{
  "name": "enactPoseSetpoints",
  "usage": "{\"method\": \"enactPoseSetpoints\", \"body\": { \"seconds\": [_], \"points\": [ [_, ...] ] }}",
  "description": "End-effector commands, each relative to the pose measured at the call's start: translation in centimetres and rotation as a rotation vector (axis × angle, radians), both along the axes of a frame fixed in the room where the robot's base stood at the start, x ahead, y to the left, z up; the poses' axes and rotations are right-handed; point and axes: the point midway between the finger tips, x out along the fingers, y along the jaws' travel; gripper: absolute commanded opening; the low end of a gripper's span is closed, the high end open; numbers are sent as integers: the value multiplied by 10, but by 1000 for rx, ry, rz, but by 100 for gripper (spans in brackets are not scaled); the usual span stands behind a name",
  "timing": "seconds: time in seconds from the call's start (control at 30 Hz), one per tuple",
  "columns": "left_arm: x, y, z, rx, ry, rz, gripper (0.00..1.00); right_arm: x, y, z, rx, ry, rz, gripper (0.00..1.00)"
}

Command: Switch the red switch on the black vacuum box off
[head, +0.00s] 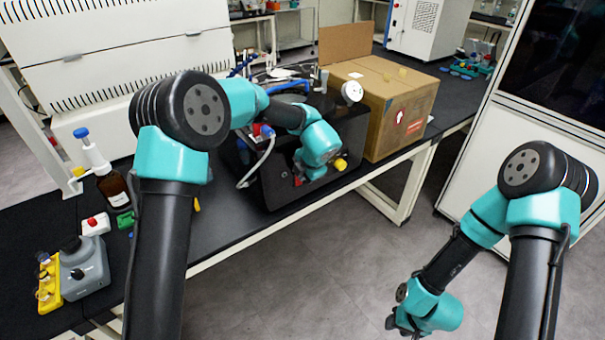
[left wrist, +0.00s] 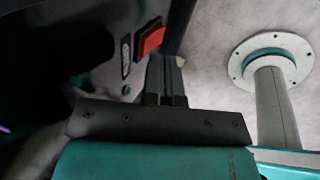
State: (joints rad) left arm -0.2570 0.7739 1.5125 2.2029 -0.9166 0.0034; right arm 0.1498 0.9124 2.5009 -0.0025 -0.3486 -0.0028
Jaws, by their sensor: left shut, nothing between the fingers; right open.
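The black vacuum box (head: 268,180) stands on the dark bench, its front panel partly hidden by my left arm. Its red switch (left wrist: 150,40) shows clearly in the left wrist view, set in the dark panel beside a small label. My left gripper (left wrist: 165,62) is shut and empty, with its fingertips right next to the switch's edge; I cannot tell whether they touch it. In the head view my left wrist mostly hides the gripper and switch. My right gripper (head: 402,328) hangs low over the floor, away from the box, and is open.
A cardboard box (head: 400,115) stands right behind the vacuum box. A yellow knob (head: 341,164) is on the panel's right side. A brown bottle (head: 113,190) and a grey device (head: 84,268) stand at the left of the bench. Open floor lies in front.

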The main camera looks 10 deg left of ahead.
Motion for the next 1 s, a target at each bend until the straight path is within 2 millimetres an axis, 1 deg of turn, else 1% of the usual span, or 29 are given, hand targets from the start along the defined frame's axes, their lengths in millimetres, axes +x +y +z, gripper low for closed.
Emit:
{"method": "enactPoseSetpoints", "body": {
  "seconds": [0.03, 0.13, 0.2, 0.4, 0.6, 0.7, 0.8, 1.0],
  "points": [
    [-7, -8, 1, 0, 2, -5, 0, 0, 0, 0, 0, 0, 0, 43],
    [-20, -20, 1, -1, 6, -6, 0, 0, 0, 0, 0, 0, 0, 43],
    [-20, -20, 18, -3, 3, -1, 0, 0, 0, 0, 0, 0, -1, 43],
    [-26, -26, 55, -3, 4, -4, 0, 0, 0, 0, 0, 0, 0, 43],
    [-30, -30, 85, -2, 7, -3, 0, 0, 0, 0, 0, 0, 0, 43],
    [-32, -31, 93, -2, 8, -4, 0, 0, 0, 0, 0, 0, 0, 43],
    [-32, -32, 97, -2, 9, -4, 0, 0, 0, 0, 0, 0, 0, 43],
    [-32, -32, 97, -2, 11, -4, 0, 0, 0, 0, 0, 0, 0, 43]
  ]
}}
